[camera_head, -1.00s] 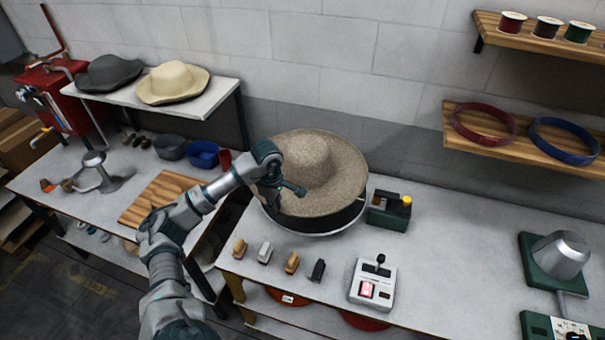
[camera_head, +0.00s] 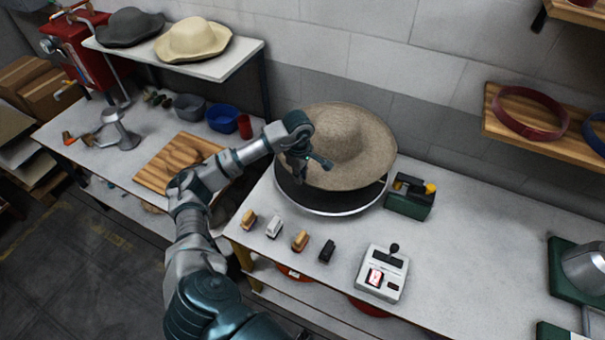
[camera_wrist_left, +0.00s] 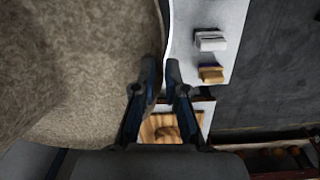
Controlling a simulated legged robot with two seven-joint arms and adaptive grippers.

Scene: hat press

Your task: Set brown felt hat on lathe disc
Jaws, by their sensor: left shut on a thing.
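The brown felt hat (camera_head: 347,135) is a wide-brimmed, speckled grey-brown hat, crown up. It is over the round lathe disc (camera_head: 328,208), which has a dark side and a light lower rim. The dark part shows below the brim at the front and left, and whether the hat touches it is hidden. My left gripper (camera_head: 308,164) is shut on the left edge of the brim. In the left wrist view the hat (camera_wrist_left: 70,70) fills the left side, with its edge at the fingers (camera_wrist_left: 162,75). My right gripper is not in view.
A green device with a yellow knob (camera_head: 411,195) stands close to the right of the disc. A control box (camera_head: 382,272) and several small brushes (camera_head: 300,240) lie in front. Other hats (camera_head: 194,40) sit on a shelf at upper left. The bench right of the control box is partly clear.

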